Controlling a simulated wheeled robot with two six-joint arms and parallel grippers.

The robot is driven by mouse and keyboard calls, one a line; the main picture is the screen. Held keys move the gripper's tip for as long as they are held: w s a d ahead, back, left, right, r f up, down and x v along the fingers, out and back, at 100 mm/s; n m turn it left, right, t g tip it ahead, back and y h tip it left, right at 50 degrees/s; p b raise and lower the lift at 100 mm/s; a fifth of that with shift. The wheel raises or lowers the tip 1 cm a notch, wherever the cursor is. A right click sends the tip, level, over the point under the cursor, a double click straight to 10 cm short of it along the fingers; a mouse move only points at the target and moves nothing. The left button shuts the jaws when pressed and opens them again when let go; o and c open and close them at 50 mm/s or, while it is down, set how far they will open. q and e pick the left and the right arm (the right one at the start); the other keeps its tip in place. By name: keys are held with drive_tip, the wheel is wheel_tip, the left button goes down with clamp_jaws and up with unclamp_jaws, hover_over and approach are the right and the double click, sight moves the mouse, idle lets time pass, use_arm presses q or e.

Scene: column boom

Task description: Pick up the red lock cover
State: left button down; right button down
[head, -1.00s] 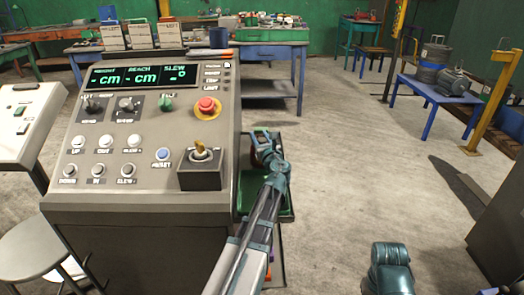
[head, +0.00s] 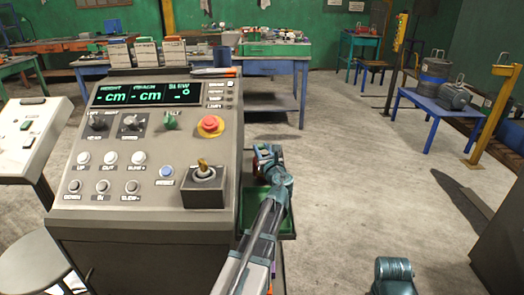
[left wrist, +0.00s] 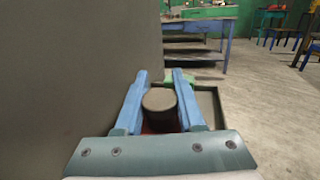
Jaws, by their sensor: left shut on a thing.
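My left gripper (head: 266,153) is just right of the control console, above a green tray (head: 290,222) at the console's side. In the left wrist view its two blue fingers (left wrist: 160,98) are closed on a short round piece. Its flat top is grey-brown and dark red shows below it; I take it for the red lock cover (left wrist: 160,100). Its lower part is hidden by the gripper. In the head view it is mostly hidden behind the gripper and arm.
The grey console (head: 140,215) stands close left of the gripper, with a red stop button (head: 210,125) and a joystick (head: 203,172). A stool (head: 32,265) is at lower left. A blue table (head: 440,105) stands at right. Open floor (head: 350,180) lies right of the tray.

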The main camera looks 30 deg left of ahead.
wheel_tip(320, 180, up, 8)
drive_tip(key=p, duration=0.7)
